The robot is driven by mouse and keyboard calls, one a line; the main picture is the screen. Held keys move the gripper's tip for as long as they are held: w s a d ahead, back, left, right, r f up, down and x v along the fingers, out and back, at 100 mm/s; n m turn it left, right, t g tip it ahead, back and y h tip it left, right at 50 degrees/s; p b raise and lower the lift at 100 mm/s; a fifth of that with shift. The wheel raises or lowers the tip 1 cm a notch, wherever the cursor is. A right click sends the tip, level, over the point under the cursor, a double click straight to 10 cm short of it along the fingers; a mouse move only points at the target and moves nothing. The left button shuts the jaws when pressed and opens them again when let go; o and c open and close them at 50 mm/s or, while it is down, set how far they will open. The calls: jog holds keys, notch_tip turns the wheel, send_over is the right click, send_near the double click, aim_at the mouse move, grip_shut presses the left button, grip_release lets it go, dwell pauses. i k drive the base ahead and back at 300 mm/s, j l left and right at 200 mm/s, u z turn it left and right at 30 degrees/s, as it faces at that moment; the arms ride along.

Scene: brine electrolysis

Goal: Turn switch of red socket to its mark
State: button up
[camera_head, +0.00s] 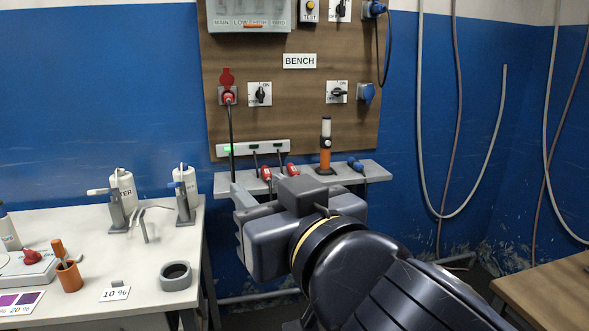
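The red socket (227,97) is on the left of the wooden bench panel, with its red lid up and a red plug with a black cable in it. The switch (259,94) beside it on the right is a white plate with a black rotary knob. An "ON" label shows at its top right; the knob's exact angle is too small to tell. My gripper (240,215) is in front of and below the panel, well below the switch and apart from it. Its grey fingers are partly hidden by its own body, so their opening is unclear.
A second switch (337,92) and a blue socket (366,93) are at the panel's right. A narrow shelf (375,171) below holds red and blue connectors and an orange-black tool (325,150). A white table (150,240) with bottles stands left. Hoses hang at right.

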aim_at(260, 94)
jog(key=i+j+z, duration=0.1)
jog(key=i, duration=0.45)
jog(key=i+j, duration=0.1)
jog(key=i, duration=0.45)
jog(key=i+j+z, duration=0.15)
jog(key=i, duration=0.45)
jog(key=i+j+z, duration=0.1)
jog(key=i+j, duration=0.2)
jog(key=i+j+z, duration=0.1)
jog(key=i+j, duration=0.15)
jog(key=j, duration=0.2)
jog(key=i+j+z, duration=0.1)
jog(key=i+j, duration=0.2)
jog(key=j, duration=0.15)
